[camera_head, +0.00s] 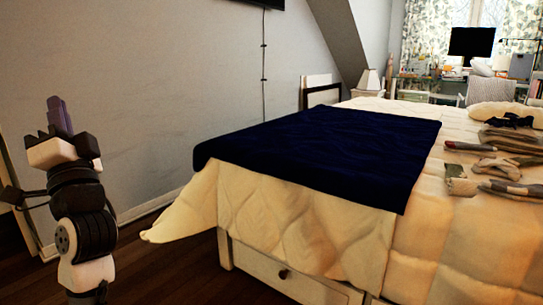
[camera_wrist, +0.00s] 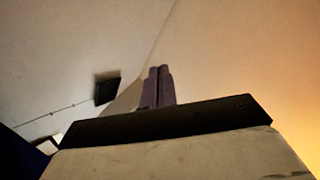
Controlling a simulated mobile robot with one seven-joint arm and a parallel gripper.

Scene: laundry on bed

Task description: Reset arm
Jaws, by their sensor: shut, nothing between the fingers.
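My gripper (camera_head: 60,117) is raised at the left of the head view, pointing up in front of the bare wall. It is left of the bed and apart from it. In the wrist view its two purple-grey fingers (camera_wrist: 158,87) stand side by side, pressed together with nothing between them. My arm below it is folded upright, and its lower part is cut off by the frame edge.
A bed (camera_head: 300,225) with a cream quilt and a dark blue blanket (camera_head: 330,150) fills the middle and right. Folded clothes (camera_head: 490,165) lie at its right. A drawer (camera_head: 285,275) is under it. Wooden floor (camera_head: 165,260) is free between my arm and the bed. A cluttered desk stands far back.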

